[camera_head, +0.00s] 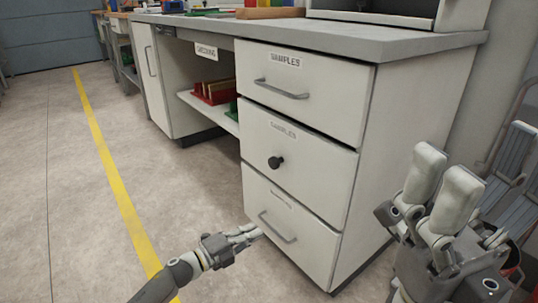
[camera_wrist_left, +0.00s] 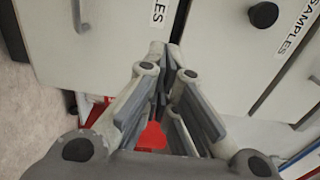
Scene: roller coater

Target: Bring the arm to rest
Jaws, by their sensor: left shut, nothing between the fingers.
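My left gripper (camera_head: 250,234) reaches in from the lower left, low over the floor, in front of the cabinet's bottom drawer (camera_head: 310,245). Its fingertips are close to the left end of that drawer's bar handle (camera_head: 277,228); I cannot tell whether they touch it. In the left wrist view its fingers (camera_wrist_left: 167,52) come together with nothing held, and white drawer fronts fill the background. My right gripper (camera_head: 440,185) is large at the lower right, its finger pads pointing up; whether it is open or shut is unclear.
The white cabinet (camera_head: 415,125) has several drawers, all looking shut, with SAMPLES labels. The middle one has a round black knob (camera_head: 275,162). An open shelf (camera_head: 208,106) holds red and green racks. Chairs (camera_head: 508,165) stand at the right. Floor at the left is clear.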

